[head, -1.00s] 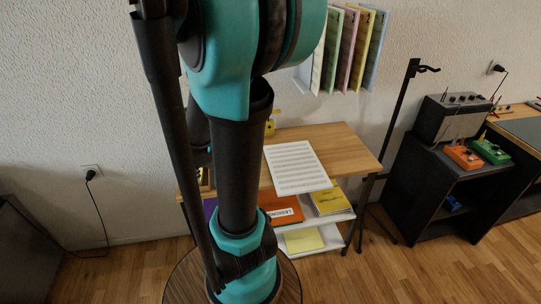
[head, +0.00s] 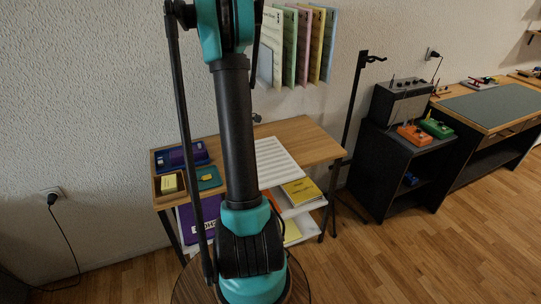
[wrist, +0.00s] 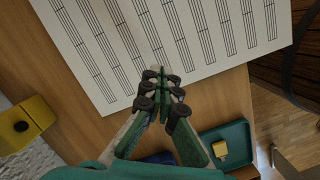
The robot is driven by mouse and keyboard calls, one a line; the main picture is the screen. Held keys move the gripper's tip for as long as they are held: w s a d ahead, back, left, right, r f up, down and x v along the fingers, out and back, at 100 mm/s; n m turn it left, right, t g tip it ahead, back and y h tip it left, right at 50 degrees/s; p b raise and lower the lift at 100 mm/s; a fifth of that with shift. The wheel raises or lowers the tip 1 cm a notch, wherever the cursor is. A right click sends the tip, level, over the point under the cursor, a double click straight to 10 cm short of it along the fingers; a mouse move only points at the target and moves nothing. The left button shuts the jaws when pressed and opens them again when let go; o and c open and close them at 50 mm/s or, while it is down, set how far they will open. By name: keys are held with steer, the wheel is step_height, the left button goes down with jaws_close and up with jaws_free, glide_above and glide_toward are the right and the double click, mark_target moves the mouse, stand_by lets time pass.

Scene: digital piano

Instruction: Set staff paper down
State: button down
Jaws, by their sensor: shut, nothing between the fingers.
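The staff paper (head: 280,160) is a white sheet with printed staves. It lies flat on the wooden desk (head: 312,141), its left part hidden behind my arm in the head view. It fills the upper part of the wrist view (wrist: 190,30). My gripper (wrist: 164,72) is shut and empty, its fingertips together over the paper near one edge. I cannot tell whether the tips touch the sheet. The gripper itself is hidden behind my arm in the head view.
A teal tray (wrist: 236,133) with a yellow block (wrist: 218,153), and a yellow object (wrist: 22,124), are near my gripper. A blue box (head: 182,156) stands on the desk's left. Books (head: 301,192) lie on the shelf below. A black stand (head: 356,110) is right of the desk.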

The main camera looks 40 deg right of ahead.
mark_target(275, 162)
steer(key=s+d, duration=0.8)
steer(key=shift+s, duration=0.4)
steer(key=shift+w+f, duration=0.1)
steer(key=shift+f, duration=0.65)
steer(key=w+a, duration=0.5)
steer(key=shift+w, duration=0.15)
steer(key=shift+a, duration=0.1)
